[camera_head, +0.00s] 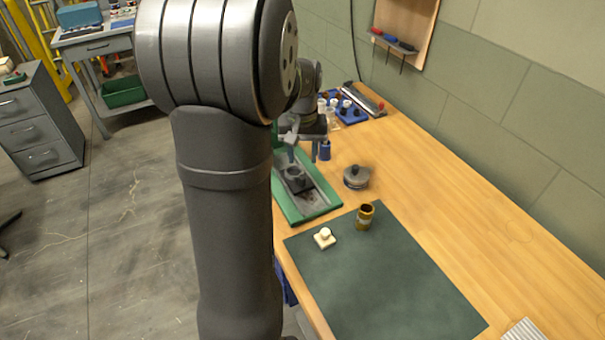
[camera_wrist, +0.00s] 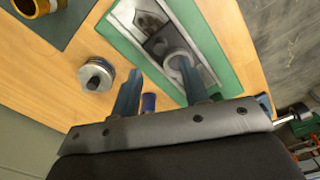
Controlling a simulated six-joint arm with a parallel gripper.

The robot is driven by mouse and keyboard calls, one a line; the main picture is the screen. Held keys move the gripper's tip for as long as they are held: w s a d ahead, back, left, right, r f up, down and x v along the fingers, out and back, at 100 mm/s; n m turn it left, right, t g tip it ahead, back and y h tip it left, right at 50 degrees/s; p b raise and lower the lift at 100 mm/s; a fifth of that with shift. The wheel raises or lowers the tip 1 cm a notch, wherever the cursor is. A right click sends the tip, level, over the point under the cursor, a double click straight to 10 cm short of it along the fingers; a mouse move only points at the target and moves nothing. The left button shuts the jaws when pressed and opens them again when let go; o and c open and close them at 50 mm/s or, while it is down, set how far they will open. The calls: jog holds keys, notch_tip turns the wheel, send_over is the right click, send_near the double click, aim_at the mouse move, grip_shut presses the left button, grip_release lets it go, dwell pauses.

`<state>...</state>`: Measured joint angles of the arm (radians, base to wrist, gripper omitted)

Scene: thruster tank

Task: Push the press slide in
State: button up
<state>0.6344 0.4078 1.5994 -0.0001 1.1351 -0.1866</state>
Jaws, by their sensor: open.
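The press has a green base (camera_head: 307,215) with a grey metal channel. In the channel is the dark press slide (camera_head: 297,186), carrying a grey round cup (camera_head: 296,175). In the wrist view the green base (camera_wrist: 213,28) lies at the upper right, with the slide (camera_wrist: 156,44) and the cup's ring (camera_wrist: 172,57) on it. My gripper (camera_head: 305,152) is open and empty over the press's far part. In the wrist view my gripper (camera_wrist: 156,72) has its right finger overlapping the ring; I cannot tell whether they touch. My arm hides part of the press.
A grey lidded disc (camera_head: 356,178) stands right of the press, and a small blue cylinder (camera_head: 325,151) is close to my gripper. A brass cup (camera_head: 365,217) and a white knobbed block (camera_head: 324,238) sit on the dark mat (camera_head: 390,285).

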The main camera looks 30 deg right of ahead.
aim_at(303, 177)
notch_tip(303, 177, down, 7)
jog(key=shift+f, duration=0.2)
grip_shut()
